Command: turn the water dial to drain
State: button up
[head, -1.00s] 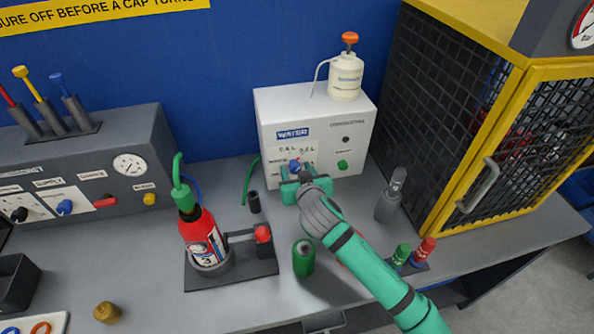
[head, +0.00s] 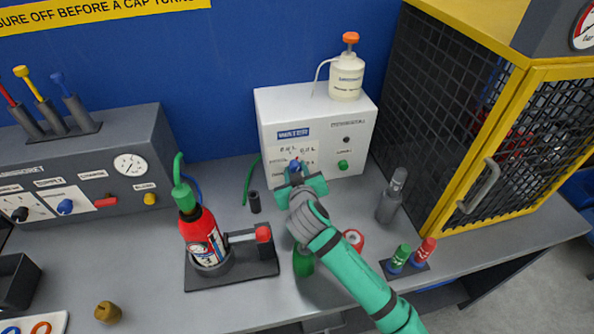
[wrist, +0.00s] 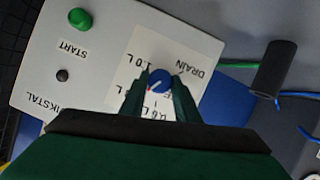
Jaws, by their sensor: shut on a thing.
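The white water box (head: 273,112) stands against the blue wall. Its blue water dial (head: 295,165) is on the lower left of its front. In the wrist view the dial (wrist: 160,80) sits between the two fingertips of my gripper (wrist: 160,86), which is shut on it. A pale line on the dial has a red end toward the lower left of that view. The DRAIN label (wrist: 192,63) lies to the dial's upper right there. My gripper (head: 298,174) hides part of the box's front in the head view.
A green start button (head: 343,165) is right of the dial. A red extinguisher (head: 203,238) stands in a holder at left. A grey nozzle-like bottle (head: 391,200) and a yellow-framed cage (head: 470,120) are at right. A green cylinder (head: 303,263) is under my arm.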

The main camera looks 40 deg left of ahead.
jog(key=shift+s+f+n+t+h, duration=0.1)
jog(key=shift+n+t+h, duration=0.4)
jog(key=shift+n+t, duration=0.7)
jog(key=shift+n, duration=0.4)
jog(key=o, duration=1)
jog(key=shift+o, duration=0.2)
jog(key=v, duration=0.7)
jog(key=shift+r, duration=0.2)
jog(key=shift+s+d, duration=0.15)
